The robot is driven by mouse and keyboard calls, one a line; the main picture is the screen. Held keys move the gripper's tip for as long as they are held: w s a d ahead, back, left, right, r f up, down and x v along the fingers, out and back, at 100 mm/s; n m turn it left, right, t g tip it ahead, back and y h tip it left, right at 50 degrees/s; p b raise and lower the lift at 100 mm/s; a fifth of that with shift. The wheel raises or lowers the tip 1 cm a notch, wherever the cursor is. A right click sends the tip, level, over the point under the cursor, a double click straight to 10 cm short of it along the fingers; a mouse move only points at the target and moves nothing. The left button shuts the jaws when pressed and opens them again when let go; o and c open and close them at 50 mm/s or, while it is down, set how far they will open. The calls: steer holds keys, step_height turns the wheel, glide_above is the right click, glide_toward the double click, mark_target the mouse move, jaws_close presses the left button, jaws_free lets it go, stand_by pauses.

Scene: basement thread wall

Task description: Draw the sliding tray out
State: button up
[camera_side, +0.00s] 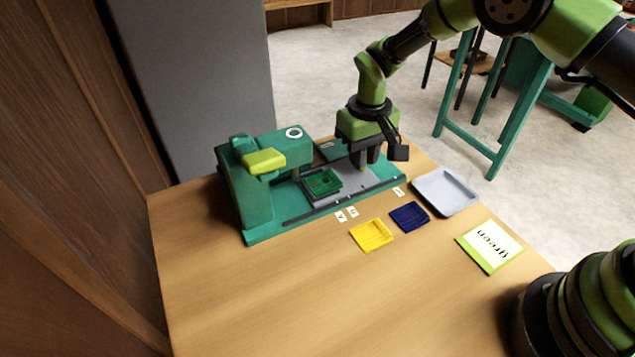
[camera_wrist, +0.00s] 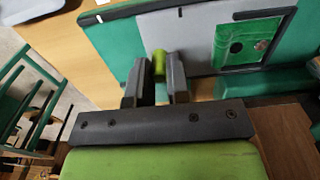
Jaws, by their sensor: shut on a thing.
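The sliding tray is a flat grey plate (camera_side: 358,186) on the green base of a machine (camera_side: 262,185) at the left of the table. A green board (camera_side: 322,182) lies in a recess at its left part. In the wrist view the grey plate (camera_wrist: 197,38) and the green board (camera_wrist: 243,42) show at upper right. My gripper (camera_side: 365,163) is over the tray's right part, pointing down. In the wrist view my gripper (camera_wrist: 155,72) is shut on a small lime-green knob (camera_wrist: 158,62) at the plate's edge. The side view hardly shows the knob behind the fingers.
A yellow cloth-like piece (camera_side: 371,235), a dark blue one (camera_side: 410,216) and a light grey dish (camera_side: 446,192) lie in front and right. A card reading "green" (camera_side: 490,246) lies near the right edge. Small white labels (camera_side: 341,216) line the base. The front left tabletop is clear.

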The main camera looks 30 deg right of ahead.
steer(key=shift+d, duration=3.55)
steer(key=o, duration=0.8)
steer(key=shift+c, duration=0.2)
step_height(320, 180, up, 6)
steer(key=shift+r, duration=2.05)
